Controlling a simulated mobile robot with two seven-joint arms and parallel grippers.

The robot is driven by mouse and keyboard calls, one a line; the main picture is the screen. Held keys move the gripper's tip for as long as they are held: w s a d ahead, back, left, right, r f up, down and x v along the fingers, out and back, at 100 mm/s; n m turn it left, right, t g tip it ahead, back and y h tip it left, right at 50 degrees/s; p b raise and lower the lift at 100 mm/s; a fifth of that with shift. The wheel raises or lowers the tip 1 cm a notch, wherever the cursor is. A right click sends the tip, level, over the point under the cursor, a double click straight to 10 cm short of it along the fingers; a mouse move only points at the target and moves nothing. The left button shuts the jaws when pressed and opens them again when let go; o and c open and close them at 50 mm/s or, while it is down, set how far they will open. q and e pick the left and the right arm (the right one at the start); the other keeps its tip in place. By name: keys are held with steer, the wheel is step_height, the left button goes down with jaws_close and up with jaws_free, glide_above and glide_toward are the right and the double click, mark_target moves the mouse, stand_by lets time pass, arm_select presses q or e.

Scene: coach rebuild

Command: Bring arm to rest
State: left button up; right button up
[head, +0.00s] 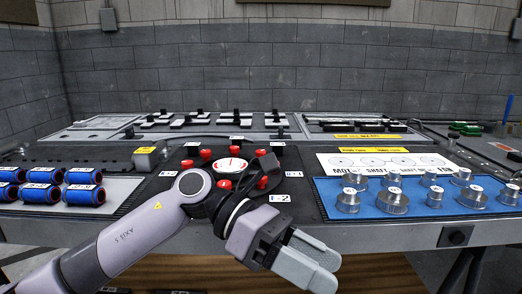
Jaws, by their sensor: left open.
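My left arm (150,218) comes in from the lower left and reaches across the front of the workbench. My left gripper (316,268) is at its end, with its grey fingers pointing down and to the right near the bench's front edge. The jaws are open and hold nothing that I can see. The gripper overlaps the bench edge in the picture, and I cannot tell how far it is from it. My right gripper is not in view.
Behind my wrist a dark board carries red knobs (206,153) around a white gauge (230,165). Blue-wrapped coils (84,196) lie on the left. A grey wall closes the back.

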arm_select(q)
steer(key=w+a+f+m+t, duration=0.4)
steer(key=a+f+m+t, duration=0.25)
steer(key=m+t, duration=0.8)
steer(key=w+a+f+m+t, duration=0.4)
steer(key=a+f+m+t, duration=0.3)
steer(key=m+t, duration=0.7)
steer(key=s+a+f+n+g+y, duration=0.55)
steer(key=s+f, duration=0.25)
steer(key=f, duration=0.4)
steer(key=s+a+f+n+g+y, duration=0.45)
steer(key=s+a+f, duration=0.3)
steer(key=f, duration=0.45)
step_height(320, 180, up, 16)
steer(key=s+g+p, duration=0.1)
steer(key=p, duration=1.7)
steer(key=shift+s+a+y, duration=0.3)
steer(key=shift+s+y, duration=0.05)
steer(key=shift+y, duration=0.05)
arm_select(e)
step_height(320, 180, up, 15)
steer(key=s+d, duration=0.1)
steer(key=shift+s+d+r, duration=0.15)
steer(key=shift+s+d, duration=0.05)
arm_select(q)
steer(key=shift+f+m, duration=0.1)
steer(key=shift+m, duration=0.15)
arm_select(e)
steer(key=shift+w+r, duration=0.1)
